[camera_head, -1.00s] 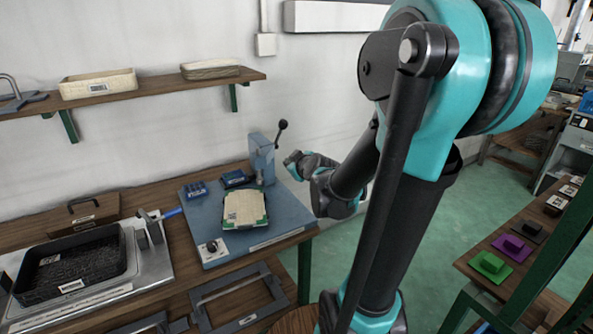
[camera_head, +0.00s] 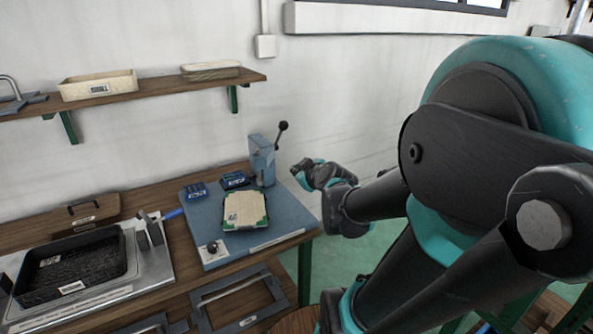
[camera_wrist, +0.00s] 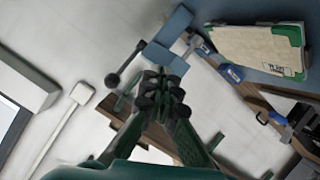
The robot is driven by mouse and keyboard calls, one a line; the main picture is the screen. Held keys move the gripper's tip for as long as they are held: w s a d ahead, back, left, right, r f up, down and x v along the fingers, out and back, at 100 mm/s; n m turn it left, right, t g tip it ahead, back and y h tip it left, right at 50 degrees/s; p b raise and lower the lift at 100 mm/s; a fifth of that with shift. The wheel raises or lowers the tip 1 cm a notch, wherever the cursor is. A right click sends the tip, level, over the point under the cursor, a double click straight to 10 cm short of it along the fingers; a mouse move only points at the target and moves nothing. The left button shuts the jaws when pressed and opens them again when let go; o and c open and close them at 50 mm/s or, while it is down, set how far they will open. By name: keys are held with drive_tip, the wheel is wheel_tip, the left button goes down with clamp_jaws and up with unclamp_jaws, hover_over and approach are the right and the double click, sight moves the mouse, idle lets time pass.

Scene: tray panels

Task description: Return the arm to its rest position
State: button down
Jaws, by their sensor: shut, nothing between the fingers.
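My gripper (camera_wrist: 163,92) is shut and empty in the wrist view, its two dark fingers together. In the head view my gripper (camera_head: 302,170) is at the far end of my arm, to the right of the blue press station and off the table's right end. My arm fills the right side of the head view. A cream panel with green corners (camera_head: 255,212) lies on the blue base plate (camera_head: 212,258). The panel also shows at the upper right of the wrist view (camera_wrist: 258,48).
The blue post with a lever (camera_head: 262,160) stands just left of my gripper. A black tray (camera_head: 70,265) sits on a metal plate at the left. A shelf (camera_head: 160,88) holds two cream trays. Open floor (camera_head: 380,245) lies below my arm.

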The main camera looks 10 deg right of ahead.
drive_tip(key=s+d+f+m+g+h, duration=0.1)
drive_tip(key=s+f+m+g, duration=0.6)
drive_tip(key=s+f, duration=1)
drive_tip(key=shift+s+d+m+g+h, duration=0.4)
drive_tip(key=shift+s+g+h, duration=0.3)
drive_tip(key=shift+g, duration=0.5)
drive_tip(key=shift+w, duration=0.1)
